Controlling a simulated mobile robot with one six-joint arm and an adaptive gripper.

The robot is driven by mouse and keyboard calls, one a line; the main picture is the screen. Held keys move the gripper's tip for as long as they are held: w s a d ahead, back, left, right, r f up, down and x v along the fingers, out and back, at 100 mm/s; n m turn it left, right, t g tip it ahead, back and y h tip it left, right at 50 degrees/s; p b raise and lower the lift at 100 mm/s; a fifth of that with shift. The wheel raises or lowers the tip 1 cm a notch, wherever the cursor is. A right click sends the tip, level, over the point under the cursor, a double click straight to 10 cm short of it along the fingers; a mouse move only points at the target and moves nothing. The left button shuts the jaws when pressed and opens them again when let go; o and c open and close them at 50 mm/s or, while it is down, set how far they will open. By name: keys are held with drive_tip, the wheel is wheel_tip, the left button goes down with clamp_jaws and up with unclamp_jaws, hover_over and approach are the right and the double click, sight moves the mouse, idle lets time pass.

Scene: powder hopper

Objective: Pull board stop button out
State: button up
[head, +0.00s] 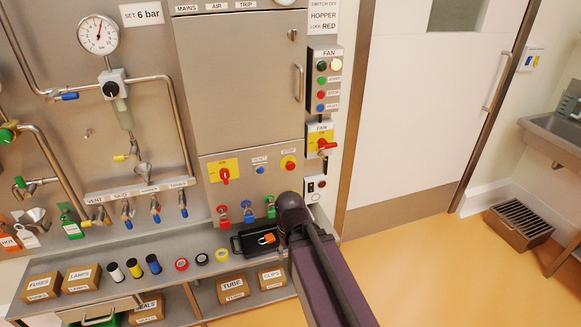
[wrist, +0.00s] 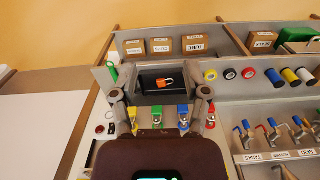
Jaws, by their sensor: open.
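In the head view my dark arm rises from the bottom to just below the button, and the fingers cannot be made out there. The gripper appears apart from the button.
Left of the button are a blue button (head: 260,170) and a red rotary switch (head: 224,174) on yellow. An orange padlock (wrist: 163,84) lies on a black tray. A red-handled fan switch (head: 325,145) sits to the right.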

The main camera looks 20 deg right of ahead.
drive_tip(key=o, duration=0.4)
drive_tip(key=shift+w+f, duration=0.1)
drive_tip(key=shift+o, duration=0.2)
drive_tip(key=w+a+f+m+t+y+b, duration=0.1)
drive_tip(key=w+m+t+y+b, duration=0.2)
drive_tip(key=w+m+t+b, duration=0.45)
drive_tip(key=w+a+f+m+t+y+b, duration=0.1)
drive_tip(key=w+a+m+t+y+b, duration=0.25)
drive_tip(key=w, duration=0.65)
drive_tip(key=w+d+r+m+t+h+b, duration=0.1)
drive_tip(key=w+d+m+t+h+b, duration=0.2)
drive_tip(key=d+m, duration=0.5)
drive_tip(key=w+d+r+m+t+h+b, duration=0.1)
drive_tip(key=w+d+m+t+h+b, duration=0.2)
drive_tip(key=w+d+m, duration=0.3)
drive_tip(key=d+m+t+b, duration=0.1)
drive_tip(key=d+m, duration=0.2)
drive_tip(key=m, duration=0.4)
drive_tip(key=shift+m+b, duration=0.3)
drive_tip(key=shift+w+d+r, duration=0.1)
drive_tip(key=shift+w, duration=0.1)
